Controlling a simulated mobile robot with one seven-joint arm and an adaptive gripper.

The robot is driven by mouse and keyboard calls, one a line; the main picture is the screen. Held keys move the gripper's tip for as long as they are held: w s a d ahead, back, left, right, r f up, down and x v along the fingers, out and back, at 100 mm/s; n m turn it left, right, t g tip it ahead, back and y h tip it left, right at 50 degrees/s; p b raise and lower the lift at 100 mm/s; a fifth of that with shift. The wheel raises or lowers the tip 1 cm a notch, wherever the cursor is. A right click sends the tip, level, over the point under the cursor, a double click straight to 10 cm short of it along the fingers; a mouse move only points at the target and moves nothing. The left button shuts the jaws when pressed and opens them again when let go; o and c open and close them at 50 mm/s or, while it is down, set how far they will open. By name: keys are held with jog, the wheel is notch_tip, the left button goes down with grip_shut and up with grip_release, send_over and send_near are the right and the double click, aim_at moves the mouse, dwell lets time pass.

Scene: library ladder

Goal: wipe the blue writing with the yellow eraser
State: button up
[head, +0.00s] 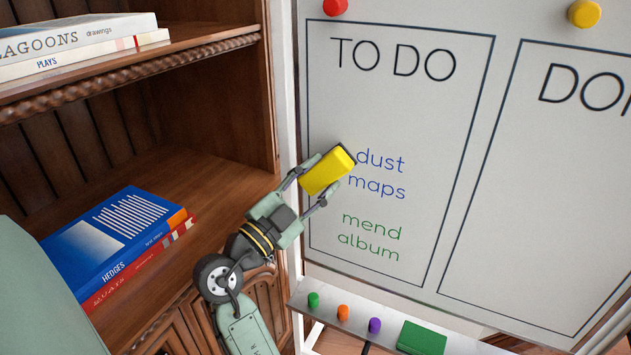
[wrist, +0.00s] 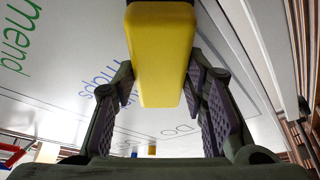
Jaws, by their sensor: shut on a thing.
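The blue writing (head: 378,175), "dust maps", stands in the left "TO DO" box of the whiteboard (head: 460,150). Part of it also shows in the wrist view (wrist: 100,75). My gripper (head: 322,180) is shut on the yellow eraser (head: 328,171), which also fills the middle of the wrist view (wrist: 160,60). The eraser is tilted, with its dark face toward the board, just left of the blue words. It is at or very near the board; I cannot tell whether it touches. The start of the words may be partly hidden behind it.
Green writing "mend album" (head: 370,238) is just below the blue words. A ledge under the board holds colored marker caps (head: 343,312) and a green eraser (head: 422,338). A wooden bookshelf with books (head: 115,240) stands close at left. Red and yellow magnets (head: 584,13) sit along the top.

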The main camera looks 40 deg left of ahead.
jog(key=shift+w+d+f+b, duration=0.15)
jog(key=shift+d+b, duration=0.4)
jog(key=shift+d, duration=0.35)
jog(key=shift+w+d+b, duration=0.2)
jog(key=shift+d+b, duration=0.2)
jog(key=shift+d, duration=0.65)
jog(key=shift+w+d+b, duration=0.25)
jog(key=shift+d+b, duration=0.15)
jog(key=shift+d, duration=0.35)
jog(key=shift+w+d+b, duration=0.4)
jog(key=shift+d, duration=1.15)
jog(key=shift+w+d+b, duration=0.4)
jog(key=shift+w+d, duration=0.05)
jog(key=shift+d, duration=1.15)
jog(key=shift+w+d+b, duration=0.4)
jog(key=shift+d, duration=1.15)
jog(key=shift+r, duration=0.2)
jog(key=shift+d+r+p, duration=0.1)
jog(key=shift+p, duration=0.45)
jog(key=shift+w+d+p, duration=0.15)
jog(key=shift+d+p, duration=0.05)
jog(key=shift+p, duration=0.65)
jog(key=shift+c, duration=0.3)
jog(key=d+p, duration=0.1)
jog(key=p, duration=0.2)
jog(key=shift+w+p, duration=0.1)
jog(key=shift+p, duration=0.25)
jog(key=shift+d+p, duration=0.2)
jog(key=shift+p, duration=0.55)
